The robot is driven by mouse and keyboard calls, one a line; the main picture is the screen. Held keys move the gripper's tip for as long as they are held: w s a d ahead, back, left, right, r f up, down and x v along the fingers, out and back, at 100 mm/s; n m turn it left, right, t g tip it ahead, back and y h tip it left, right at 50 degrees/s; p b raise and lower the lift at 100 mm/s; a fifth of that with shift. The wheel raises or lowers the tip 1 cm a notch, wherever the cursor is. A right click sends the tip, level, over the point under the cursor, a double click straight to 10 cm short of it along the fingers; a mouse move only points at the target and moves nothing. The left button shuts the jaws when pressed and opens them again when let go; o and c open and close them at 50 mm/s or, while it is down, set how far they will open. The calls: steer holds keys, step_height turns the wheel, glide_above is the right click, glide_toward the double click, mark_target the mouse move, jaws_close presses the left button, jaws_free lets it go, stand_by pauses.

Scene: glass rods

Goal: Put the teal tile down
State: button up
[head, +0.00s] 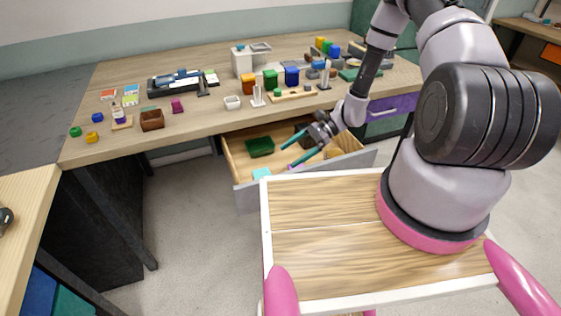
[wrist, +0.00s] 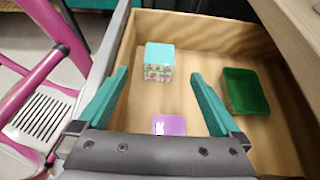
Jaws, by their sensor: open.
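The teal tile (wrist: 160,50) is the flat top of a small block with patterned sides (wrist: 157,73) in the open drawer. I cannot tell whether the tile is a separate piece lying on it. In the head view the teal tile (head: 262,173) shows near the drawer's front left corner. My gripper (wrist: 158,74) is open and empty, its two teal fingers apart. In the wrist view the block is beyond the fingertips, and no contact shows. In the head view my gripper (head: 287,156) reaches over the drawer.
The worktop (head: 200,130) above carries blocks, containers and stands. The drawer walls and the worktop edge border the space around my gripper.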

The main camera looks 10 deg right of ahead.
steer(key=w+d+r+n+t+h, duration=0.1)
steer(key=d+r+n+h, duration=0.25)
steer(key=r, duration=1.15)
steer(key=w+d+r+n+t+h, duration=0.1)
steer(key=d+r+n+t+h, duration=0.2)
steer(key=r, duration=1.2)
steer(key=s+d+r+n+t+h, duration=0.1)
steer(key=s+d+r+n+t, duration=0.1)
steer(key=s+r, duration=0.6)
steer(key=s+d+r+n+t+h, duration=0.2)
steer(key=s+d+r+t, duration=0.2)
steer(key=s+r, duration=0.4)
step_height(320, 180, up, 6)
steer(key=shift+s+d+r+t, duration=0.1)
steer(key=shift+s+d+t, duration=0.2)
steer(key=shift+d, duration=0.3)
